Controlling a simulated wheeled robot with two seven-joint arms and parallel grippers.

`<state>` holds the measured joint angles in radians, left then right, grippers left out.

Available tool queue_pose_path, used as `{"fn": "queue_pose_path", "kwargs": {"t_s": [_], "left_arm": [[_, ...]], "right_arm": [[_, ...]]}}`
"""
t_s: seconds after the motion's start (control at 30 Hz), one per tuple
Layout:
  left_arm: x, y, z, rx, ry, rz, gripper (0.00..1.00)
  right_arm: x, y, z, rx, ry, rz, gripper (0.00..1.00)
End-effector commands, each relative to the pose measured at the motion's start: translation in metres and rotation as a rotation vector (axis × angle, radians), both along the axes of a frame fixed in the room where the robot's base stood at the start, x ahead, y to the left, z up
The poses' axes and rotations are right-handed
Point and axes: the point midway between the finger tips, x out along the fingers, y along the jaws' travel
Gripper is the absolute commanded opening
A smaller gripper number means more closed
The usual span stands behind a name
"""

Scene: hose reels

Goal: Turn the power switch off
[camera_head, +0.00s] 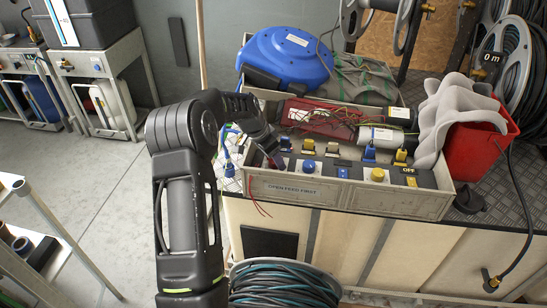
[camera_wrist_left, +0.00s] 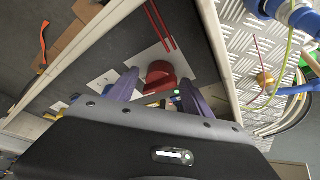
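A control panel (camera_head: 343,172) lies along the front of a grey tray on the bench. In the left wrist view a red knob (camera_wrist_left: 160,75) stands on a white plate; in the head view my gripper hides it. My left gripper (camera_head: 274,160) reaches down at the panel's left end. In the wrist view its purple fingers (camera_wrist_left: 157,92) stand apart on either side of the red knob. I cannot tell whether they touch it. A yellow plate marked OFF (camera_head: 409,170) is at the panel's right end. Which control is the power switch is not legible. My right gripper is not in view.
A blue knob (camera_head: 309,166) and a yellow knob (camera_head: 377,174) sit along the panel. Wires and a red part (camera_head: 320,117) lie behind. A blue reel (camera_head: 287,57) and a red bin (camera_head: 474,148) stand nearby. The floor at left is clear.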

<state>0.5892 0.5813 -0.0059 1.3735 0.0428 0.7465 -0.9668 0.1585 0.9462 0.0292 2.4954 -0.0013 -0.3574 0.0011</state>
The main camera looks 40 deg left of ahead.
Motion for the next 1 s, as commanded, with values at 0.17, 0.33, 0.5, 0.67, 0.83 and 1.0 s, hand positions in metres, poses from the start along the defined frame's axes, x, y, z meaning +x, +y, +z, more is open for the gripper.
{"fn": "queue_pose_path", "kwargs": {"t_s": [0.17,0.33,0.5,0.67,0.83,1.0], "left_arm": [[-0.0001,0.0000,0.0002,0.000,0.000,0.000,0.43],[0.0000,-0.0002,0.0002,0.000,0.000,0.000,0.29],[0.0001,-0.0005,0.0002,-0.001,0.000,0.000,0.15],[0.0002,-0.0008,0.0003,-0.001,0.000,-0.001,0.02],[0.0002,-0.0012,0.0002,-0.001,0.000,0.001,0.00],[0.0001,-0.0016,-0.0002,-0.001,0.000,0.019,0.00]], "right_arm": [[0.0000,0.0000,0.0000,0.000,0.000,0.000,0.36],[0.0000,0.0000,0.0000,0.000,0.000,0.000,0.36],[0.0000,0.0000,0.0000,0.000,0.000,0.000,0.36],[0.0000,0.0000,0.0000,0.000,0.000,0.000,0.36],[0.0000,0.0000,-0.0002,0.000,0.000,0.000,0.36],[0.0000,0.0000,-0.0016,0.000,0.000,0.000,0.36]]}}
